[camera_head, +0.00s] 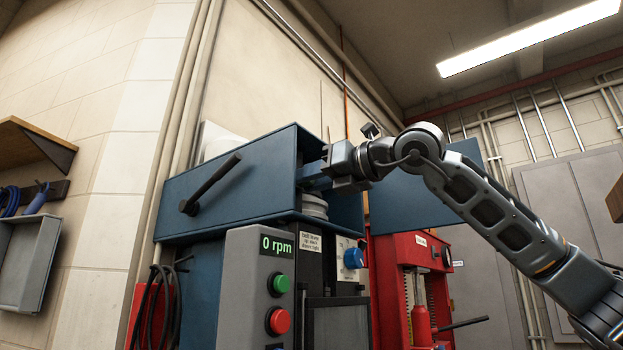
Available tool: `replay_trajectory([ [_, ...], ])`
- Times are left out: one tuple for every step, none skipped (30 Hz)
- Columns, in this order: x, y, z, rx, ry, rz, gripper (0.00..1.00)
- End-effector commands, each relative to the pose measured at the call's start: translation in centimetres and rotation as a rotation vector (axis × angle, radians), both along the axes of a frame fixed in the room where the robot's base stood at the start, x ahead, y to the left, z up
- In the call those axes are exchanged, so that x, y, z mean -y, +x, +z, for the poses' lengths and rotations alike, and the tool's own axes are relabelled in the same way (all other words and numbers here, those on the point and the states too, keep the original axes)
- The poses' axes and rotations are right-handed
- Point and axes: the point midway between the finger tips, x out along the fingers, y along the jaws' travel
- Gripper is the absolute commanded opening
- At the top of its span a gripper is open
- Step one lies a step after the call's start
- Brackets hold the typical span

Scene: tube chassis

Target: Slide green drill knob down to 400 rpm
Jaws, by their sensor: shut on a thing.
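A blue drill housing (230,185) fills the middle, with a black lever on its front face. My gripper (312,180) reaches from the right into the open side of the housing. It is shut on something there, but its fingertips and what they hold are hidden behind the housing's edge. I cannot make out a green drill knob. A grey control panel (242,285) below has a display (276,245) reading "0 rpm", a round green button (281,284) and a red button (279,321). A stacked grey pulley (314,205) shows under my gripper.
A blue cover panel (408,190) stands behind my arm, at the right of the housing. A blue round knob (354,258) sits on the drill's right side. A red press (405,280) stands to the right. A wooden shelf (30,145) is at far left.

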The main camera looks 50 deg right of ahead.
Motion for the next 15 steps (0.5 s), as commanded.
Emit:
replay_trajectory([
  [0.0,0.0,0.0,0.0,0.001,-0.001,0.0],
  [0.1,0.0,0.0,0.0,0.001,-0.001,0.0],
  [0.1,0.0,0.0,0.0,0.001,-0.001,0.0],
  [0.1,0.0,0.0,0.0,0.001,-0.001,0.0],
  [0.1,0.0,0.0,0.0,0.001,-0.001,0.0],
  [0.1,0.0,0.0,0.0,0.001,-0.001,0.0],
  [0.1,0.0,0.0,0.0,0.001,-0.001,0.0],
  [0.1,0.0,0.0,0.0,0.001,-0.001,0.0],
  [0.1,0.0,-0.1,0.0,0.001,-0.001,0.0],
  [0.1,0.0,-0.2,0.0,0.001,-0.001,0.0],
  [0.1,0.0,-0.3,0.001,0.001,-0.001,0.0],
  [0.1,0.0,-0.5,0.001,0.001,-0.001,0.0],
  [0.1,0.0,-0.7,0.001,0.001,-0.001,0.0],
  [0.0,0.0,-1.0,0.001,0.001,-0.001,0.0],
  [0.1,0.0,-1.4,0.001,0.001,0.0,0.0],
])
